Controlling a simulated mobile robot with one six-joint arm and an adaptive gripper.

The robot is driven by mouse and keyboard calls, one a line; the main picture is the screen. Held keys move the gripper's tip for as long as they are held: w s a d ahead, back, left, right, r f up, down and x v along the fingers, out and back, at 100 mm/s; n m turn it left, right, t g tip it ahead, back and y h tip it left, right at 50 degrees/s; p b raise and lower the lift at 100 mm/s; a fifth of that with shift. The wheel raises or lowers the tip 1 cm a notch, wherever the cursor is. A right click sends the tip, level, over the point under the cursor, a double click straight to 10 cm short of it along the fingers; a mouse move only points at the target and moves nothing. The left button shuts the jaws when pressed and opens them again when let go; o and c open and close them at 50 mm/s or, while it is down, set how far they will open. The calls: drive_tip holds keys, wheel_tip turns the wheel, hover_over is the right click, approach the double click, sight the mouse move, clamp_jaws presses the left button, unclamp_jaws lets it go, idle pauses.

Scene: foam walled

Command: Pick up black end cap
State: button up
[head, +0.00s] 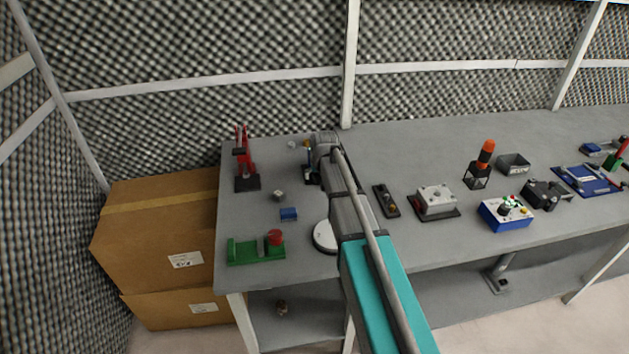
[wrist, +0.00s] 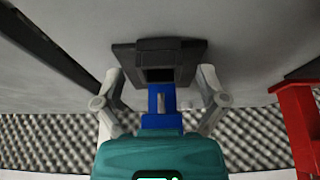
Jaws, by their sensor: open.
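In the wrist view, my gripper (wrist: 161,82) is open, with one grey finger on each side of a blue upright part (wrist: 161,105). A black block with a dark recess (wrist: 160,58) lies just beyond the fingertips, on a flat dark base (wrist: 195,53). This block may be the black end cap; I cannot tell for sure. The fingers appear apart from it. In the head view, a small dark stand with blue on it (head: 310,165) is beside my wrist, partly hidden by my arm. The fingers are hidden there.
A red stand (head: 245,165) is to the left; it also shows at the right of the wrist view (wrist: 295,120). A blue block (head: 289,214), a green fixture (head: 255,250) and a white disc (head: 324,236) are nearer on the grey table (head: 300,263). A black holder (head: 386,200) is right of my arm.

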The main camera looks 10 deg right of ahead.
drive_tip(key=c, duration=1.2)
drive_tip(key=shift+c, duration=0.2)
drive_tip(key=shift+r, duration=0.2)
wheel_tip(320, 180, up, 2)
drive_tip(key=shift+r+p, duration=0.1)
drive_tip(key=shift+p, duration=1.15)
drive_tip(key=s+d+r+p, duration=0.9)
drive_tip(key=s+r+p, duration=0.1)
drive_tip(key=shift+s+d+r, duration=0.15)
drive_tip(key=shift+s+r, duration=0.1)
